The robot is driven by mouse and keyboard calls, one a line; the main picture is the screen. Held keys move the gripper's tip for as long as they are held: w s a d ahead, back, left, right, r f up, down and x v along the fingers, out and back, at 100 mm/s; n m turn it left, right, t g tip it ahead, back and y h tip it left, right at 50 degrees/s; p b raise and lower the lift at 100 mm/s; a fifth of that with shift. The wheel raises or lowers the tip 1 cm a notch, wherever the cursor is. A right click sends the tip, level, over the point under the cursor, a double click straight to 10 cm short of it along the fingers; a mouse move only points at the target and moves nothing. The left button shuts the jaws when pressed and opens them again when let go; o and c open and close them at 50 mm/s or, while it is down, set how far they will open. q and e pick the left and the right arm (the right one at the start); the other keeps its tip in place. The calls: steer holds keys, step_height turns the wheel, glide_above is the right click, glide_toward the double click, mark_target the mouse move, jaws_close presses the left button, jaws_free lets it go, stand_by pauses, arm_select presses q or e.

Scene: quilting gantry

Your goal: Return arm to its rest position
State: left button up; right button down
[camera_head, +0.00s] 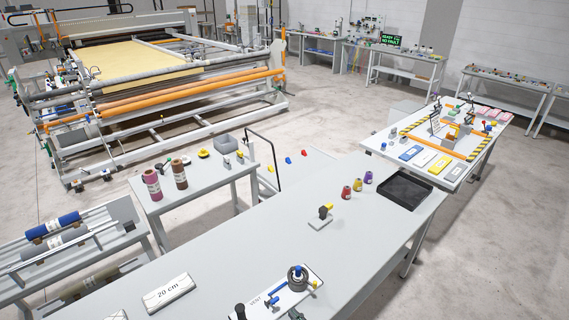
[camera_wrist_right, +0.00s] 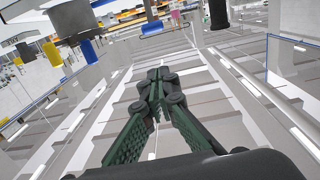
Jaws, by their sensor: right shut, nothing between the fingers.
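My right gripper (camera_wrist_right: 157,88) shows in the right wrist view. Its dark fingers with green ribbed pads converge and meet at the tips, with nothing held between them. It hangs in open space, apart from the things seen beyond it. In the head view I cannot make out either gripper clearly over the long grey table (camera_head: 240,240). My left gripper is in neither view.
The long table bears a black tray (camera_head: 405,190), several small cones, a "20 cm" block (camera_head: 168,292) and a VENT plate (camera_head: 268,304). A side table (camera_head: 190,205) with spools stands left. The quilting gantry (camera_head: 150,65) stands behind. Floor between is partly clear.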

steer(key=s+d+f+m+g+h, duration=0.25)
steer(key=s+d+f+h, duration=0.2)
steer(key=d, duration=0.55)
steer(key=s+d+f+m+g+h, duration=0.2)
steer(key=s+d+f+g+h, duration=0.25)
steer(key=d, duration=0.45)
steer(key=s+d+f+m+g+h, duration=0.2)
steer(key=s+d+m+g+h, duration=0.1)
steer(key=s+d, duration=1.1)
steer(key=s+a+f+g+b, duration=0.1)
steer(key=s+f+b, duration=0.1)
steer(key=f, duration=1.5)
steer(key=s+a+f+g+b, duration=0.1)
steer(key=s+a+f+b, duration=0.1)
steer(key=f, duration=1.4)
steer(key=s+f+n+g+b, duration=0.1)
steer(key=s+f+b, duration=0.1)
steer(key=s+f, duration=1.7)
step_height(320, 180, down, 2)
steer(key=shift+s+y, duration=0.3)
steer(key=shift+y, duration=0.1)
